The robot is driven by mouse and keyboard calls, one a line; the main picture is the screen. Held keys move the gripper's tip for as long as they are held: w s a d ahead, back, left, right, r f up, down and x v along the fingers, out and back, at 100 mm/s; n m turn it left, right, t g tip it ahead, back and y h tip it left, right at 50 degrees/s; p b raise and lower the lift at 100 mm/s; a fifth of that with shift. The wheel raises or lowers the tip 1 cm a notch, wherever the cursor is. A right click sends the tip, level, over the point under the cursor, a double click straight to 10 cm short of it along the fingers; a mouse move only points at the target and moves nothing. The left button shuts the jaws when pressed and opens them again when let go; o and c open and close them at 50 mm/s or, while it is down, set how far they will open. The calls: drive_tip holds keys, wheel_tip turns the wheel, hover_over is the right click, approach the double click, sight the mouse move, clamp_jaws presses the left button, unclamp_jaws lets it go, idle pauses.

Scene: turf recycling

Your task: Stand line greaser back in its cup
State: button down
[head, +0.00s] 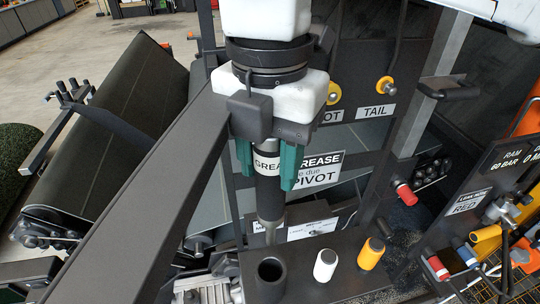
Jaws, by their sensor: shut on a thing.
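My gripper (268,176) points down with its teal fingers shut on the line greaser (268,197), a dark upright cylinder with a white band lettered "GREA". The greaser's grey metal lower end (271,228) hangs in front of a label board. A dark open cup (270,270) stands below on the dark bench top, and its mouth looks empty. The greaser's tip appears above and just behind the cup mouth; I cannot tell the exact gap.
A white-topped cylinder (325,264) and a yellow one (371,253) stand right of the cup. A dark diagonal beam (150,185) crosses the left. A "grease due pivot" sign (321,170) is behind the gripper. Gauges and coloured fittings crowd the right.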

sight(270, 209)
drive_tip(key=shift+f+b, duration=3.4)
drive_tip(key=shift+f, duration=1.05)
drive_tip(key=shift+b, duration=0.75)
